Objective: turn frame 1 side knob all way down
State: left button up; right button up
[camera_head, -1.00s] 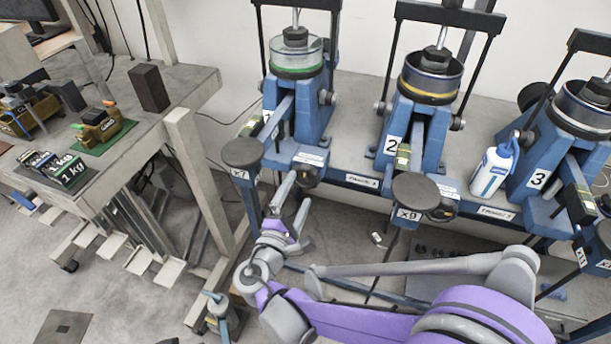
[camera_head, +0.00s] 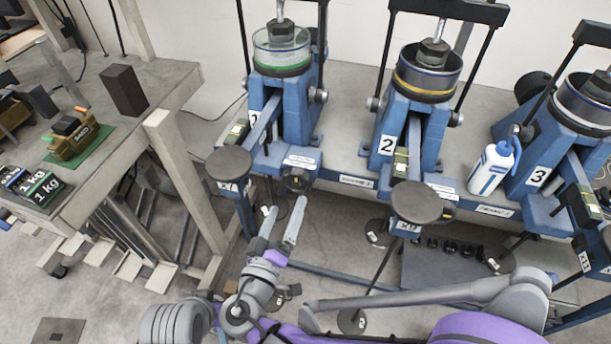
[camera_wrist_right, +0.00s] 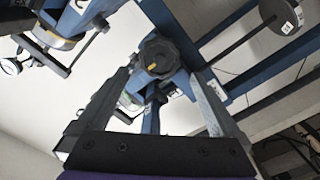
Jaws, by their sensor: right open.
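Frame 1 (camera_head: 293,112) is the leftmost blue press, with a clear cylinder on top. Its side knob (camera_head: 297,180) is a small dark knob low on its front, under a white label. In the right wrist view the knob (camera_wrist_right: 160,57) is black and lobed with a yellow mark, at the end of a blue beam. My right gripper (camera_head: 284,208) is open, its two grey fingers pointing up toward the knob from just below it. In the wrist view the knob appears between and slightly beyond the fingertips (camera_wrist_right: 163,74), with no visible contact. My left gripper is out of view.
A workbench (camera_head: 165,85) with weights is at left.

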aim_at(296, 184)
jog(key=x, duration=0.8)
jog(key=shift+w+d, duration=0.15)
jog(key=shift+w, duration=0.2)
jog(key=shift+s+r+n, duration=0.1)
jog(key=shift+n, duration=1.2)
jog(key=shift+w, duration=0.35)
jog(key=shift+c, duration=0.7)
jog(key=shift+w, duration=0.1)
jog(key=shift+c, duration=1.1)
grip_shut()
